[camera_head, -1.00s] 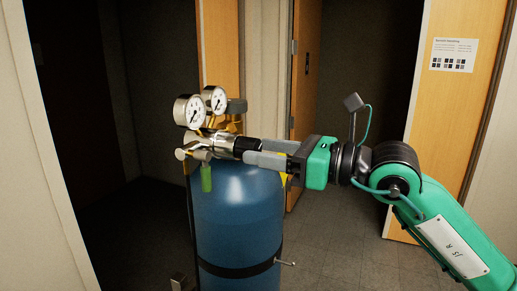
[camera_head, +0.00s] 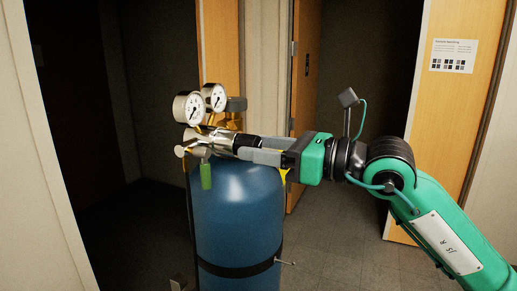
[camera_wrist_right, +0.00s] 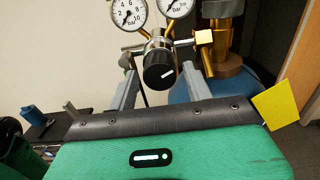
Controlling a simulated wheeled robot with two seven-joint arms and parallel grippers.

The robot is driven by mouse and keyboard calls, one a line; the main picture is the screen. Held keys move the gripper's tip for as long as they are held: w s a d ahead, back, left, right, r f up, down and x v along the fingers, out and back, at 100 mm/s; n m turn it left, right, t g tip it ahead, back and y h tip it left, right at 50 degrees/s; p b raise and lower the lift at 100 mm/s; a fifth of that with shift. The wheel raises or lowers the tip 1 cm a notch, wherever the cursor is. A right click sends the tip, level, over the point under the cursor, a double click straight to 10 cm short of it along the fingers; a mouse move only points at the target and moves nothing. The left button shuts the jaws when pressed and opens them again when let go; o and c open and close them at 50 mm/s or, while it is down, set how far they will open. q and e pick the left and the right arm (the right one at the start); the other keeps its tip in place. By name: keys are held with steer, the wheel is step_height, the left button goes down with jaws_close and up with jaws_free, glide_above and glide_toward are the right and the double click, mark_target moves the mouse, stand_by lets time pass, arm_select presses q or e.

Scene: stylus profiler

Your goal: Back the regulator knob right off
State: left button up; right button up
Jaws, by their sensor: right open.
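The regulator knob (camera_wrist_right: 158,70) is a black round cap with a white line on its face, on the front of the brass and silver regulator. In the head view part of the knob (camera_head: 243,141) shows just beyond my right gripper (camera_head: 239,149). In the wrist view the right gripper (camera_wrist_right: 160,73) is open, with one grey finger on each side of the knob. A gap shows between the knob and the left finger; contact on the right side is unclear. My left gripper is not in view.
Two round gauges (camera_head: 189,108) (camera_head: 214,97) stand above the regulator on a blue cylinder (camera_head: 238,215). A green tag (camera_head: 206,176) hangs below the regulator. A yellow tag (camera_wrist_right: 275,103) is close to the gripper's right side. Grey floor is open to the right.

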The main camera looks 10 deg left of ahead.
steer(key=c, duration=1)
steer(key=shift+o, duration=0.2)
steer(key=n, duration=1.3)
steer(key=o, duration=1.1)
